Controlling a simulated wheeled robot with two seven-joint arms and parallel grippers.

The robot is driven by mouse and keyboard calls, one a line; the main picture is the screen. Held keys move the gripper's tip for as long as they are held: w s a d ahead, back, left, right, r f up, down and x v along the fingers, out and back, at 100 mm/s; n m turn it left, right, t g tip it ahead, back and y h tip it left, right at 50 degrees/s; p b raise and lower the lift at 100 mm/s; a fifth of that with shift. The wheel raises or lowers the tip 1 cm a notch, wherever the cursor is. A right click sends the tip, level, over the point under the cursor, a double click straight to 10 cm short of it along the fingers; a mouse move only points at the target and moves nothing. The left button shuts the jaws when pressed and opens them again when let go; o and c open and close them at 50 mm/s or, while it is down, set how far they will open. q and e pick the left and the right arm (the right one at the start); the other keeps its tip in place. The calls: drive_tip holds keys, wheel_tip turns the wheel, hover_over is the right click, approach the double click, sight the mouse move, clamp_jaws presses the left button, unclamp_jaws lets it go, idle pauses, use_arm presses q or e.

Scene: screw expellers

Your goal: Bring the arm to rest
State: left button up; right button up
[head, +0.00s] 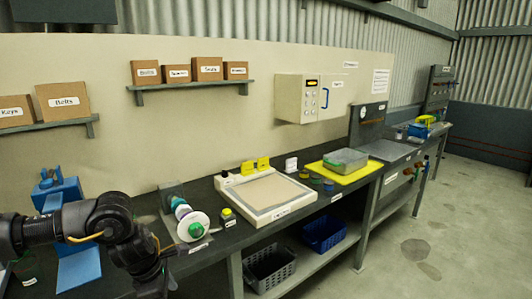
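My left arm (110,215) is black and comes in from the left, bent in front of the near end of the dark bench. Its far end, with the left gripper (155,284), points down at the bottom edge of the head view. The fingers are dark and partly cut off, so whether they are open, shut or holding something is unclear. My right arm and gripper are not in view.
A blue device (65,190) and a white roller with green hub (190,226) stand close to the arm. Crates (270,268) sit below. The floor at right is clear.

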use_arm(q)
drive_tip(key=s+d+f+n+t+h, duration=0.1)
drive_tip(key=s+d+n+t+h, duration=0.25)
drive_tip(key=d+n, duration=0.7)
drive_tip(key=s+d+f+n+t+h, duration=0.15)
drive_tip(key=s+d+n+h, duration=0.4)
drive_tip(key=d, duration=1.05)
drive_tip(key=s+a+f+n+t+y, duration=0.15)
drive_tip(key=a+f+n+y, duration=0.25)
drive_tip(key=a+n, duration=0.55)
drive_tip(key=s+a+f+n+t+y, duration=0.1)
drive_tip(key=s+a+f+n+y, duration=0.4)
drive_tip(key=n, duration=0.8)
drive_tip(key=s+a+f+n+g+y, duration=0.1)
drive_tip(key=s+a+f+n+g, duration=0.2)
drive_tip(key=s+a+n, duration=0.3)
drive_tip(key=s+a+f+n+g+y, duration=0.1)
drive_tip(key=s+a+f+n+g, duration=0.2)
drive_tip(key=s+a+n, duration=0.3)
wheel_tip(320, 180, down, 27)
drive_tip(key=s+m, duration=0.2)
drive_tip(key=s, duration=0.1)
drive_tip(key=s+a+f+g, duration=0.2)
drive_tip(key=s+a+f, duration=0.1)
drive_tip(key=s+f, duration=1.1)
drive_tip(key=shift+s+a+f, duration=0.2)
drive_tip(key=shift+s+f, duration=0.05)
drive_tip(key=shift+s, duration=0.45)
